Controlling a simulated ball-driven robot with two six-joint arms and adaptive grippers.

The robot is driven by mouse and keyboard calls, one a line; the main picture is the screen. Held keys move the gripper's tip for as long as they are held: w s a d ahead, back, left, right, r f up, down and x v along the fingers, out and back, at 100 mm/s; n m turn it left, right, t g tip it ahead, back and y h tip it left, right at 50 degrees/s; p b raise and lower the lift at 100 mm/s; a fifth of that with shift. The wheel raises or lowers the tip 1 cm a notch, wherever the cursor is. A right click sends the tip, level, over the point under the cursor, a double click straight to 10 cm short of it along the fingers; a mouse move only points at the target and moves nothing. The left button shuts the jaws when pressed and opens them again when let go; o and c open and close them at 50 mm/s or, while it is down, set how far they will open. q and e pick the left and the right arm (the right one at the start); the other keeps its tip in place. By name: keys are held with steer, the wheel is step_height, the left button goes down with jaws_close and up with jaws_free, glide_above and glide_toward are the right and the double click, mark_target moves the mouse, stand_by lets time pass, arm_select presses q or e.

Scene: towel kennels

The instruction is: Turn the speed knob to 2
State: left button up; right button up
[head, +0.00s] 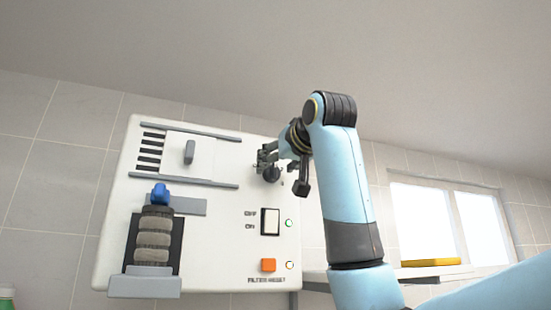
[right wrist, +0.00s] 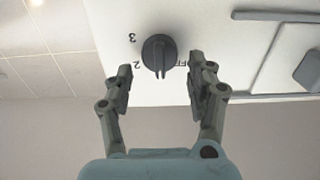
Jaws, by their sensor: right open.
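The speed knob (right wrist: 159,52) is dark and round with a raised ridge, on the white panel in the right wrist view. The ridge runs up and down in that picture, its lower end between the marks 2 and OFF. The marks 3 and 2 are left of the knob; OFF is on the right, partly covered by a finger. My right gripper (right wrist: 161,76) is open, its fingers on either side of the knob with gaps visible. In the head view, my right gripper (head: 268,159) is at the knob (head: 272,174), partly covering it. My left gripper is out of view.
The white panel (head: 195,245) also carries a slotted vent with a sliding cover (head: 189,153), a blue-topped ribbed part (head: 154,238), a rocker switch (head: 270,221) and an orange button (head: 268,265). A yellow object (head: 432,262) lies by the window.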

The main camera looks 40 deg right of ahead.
steer(key=shift+x, duration=0.75)
steer(key=c, duration=1.1)
steer(key=shift+o, duration=0.2)
steer(key=shift+m, duration=0.3)
steer(key=m+b, duration=0.1)
steer(key=m, duration=0.1)
steer(key=m+b, duration=0.2)
steer(key=m, duration=0.1)
steer(key=shift+s+d+f, duration=0.1)
steer(key=shift+d+f, duration=0.1)
steer(key=shift+d, duration=0.05)
steer(key=m+b, duration=0.4)
steer(key=m, duration=0.2)
steer(key=shift+d, duration=0.2)
steer(key=shift+m, duration=0.3)
